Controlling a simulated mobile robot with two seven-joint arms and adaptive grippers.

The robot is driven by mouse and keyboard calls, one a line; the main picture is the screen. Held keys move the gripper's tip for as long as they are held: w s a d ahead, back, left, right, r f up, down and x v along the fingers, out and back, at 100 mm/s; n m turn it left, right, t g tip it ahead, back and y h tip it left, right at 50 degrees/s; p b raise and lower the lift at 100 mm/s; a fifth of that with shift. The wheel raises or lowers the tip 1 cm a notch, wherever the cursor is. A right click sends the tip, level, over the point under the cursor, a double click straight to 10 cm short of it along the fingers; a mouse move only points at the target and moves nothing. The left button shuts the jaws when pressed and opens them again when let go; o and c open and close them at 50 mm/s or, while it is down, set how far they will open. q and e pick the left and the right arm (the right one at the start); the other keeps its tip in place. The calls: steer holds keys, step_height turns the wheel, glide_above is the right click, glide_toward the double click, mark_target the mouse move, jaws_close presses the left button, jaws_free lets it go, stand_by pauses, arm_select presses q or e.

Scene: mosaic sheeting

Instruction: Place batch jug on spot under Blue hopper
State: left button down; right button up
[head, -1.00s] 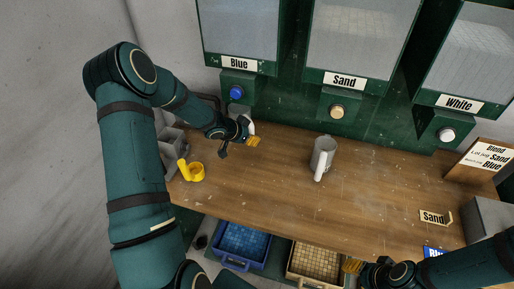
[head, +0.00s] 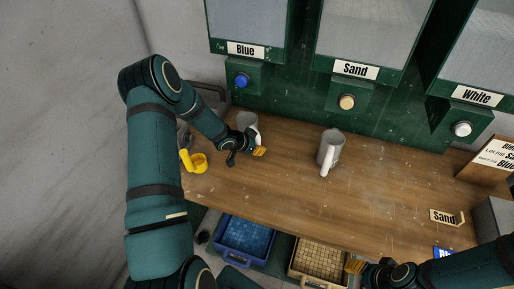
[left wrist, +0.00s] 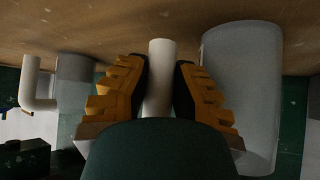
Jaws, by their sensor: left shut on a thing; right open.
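A grey jug with a white handle (head: 245,120) is on or just above the wooden counter at the back left, below the Blue hopper's blue knob (head: 242,81). My left gripper (head: 259,151) is shut on its handle, which shows between the fingers in the left wrist view (left wrist: 159,82); the jug's body is to the right there (left wrist: 242,95). Whether its base touches the counter is unclear, and any spot beneath it is hidden. A second grey jug (head: 331,146) stands upright below the Sand hopper. My right gripper (head: 355,265) is open and empty at the counter's front.
A yellow cup-like piece (head: 197,163) lies left of my left gripper. A sign stand (head: 490,162) and a Sand tag (head: 444,217) are at the right. Blue (head: 244,244) and tan tile trays (head: 318,262) lie below the front edge.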

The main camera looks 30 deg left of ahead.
arm_select(q)
steer(key=shift+r, duration=0.15)
steer(key=shift+s, duration=0.1)
steer(key=c, duration=0.9)
jaws_free()
steer(key=shift+f, duration=0.2)
steer(key=shift+c, duration=0.2)
steer(key=shift+r, duration=0.1)
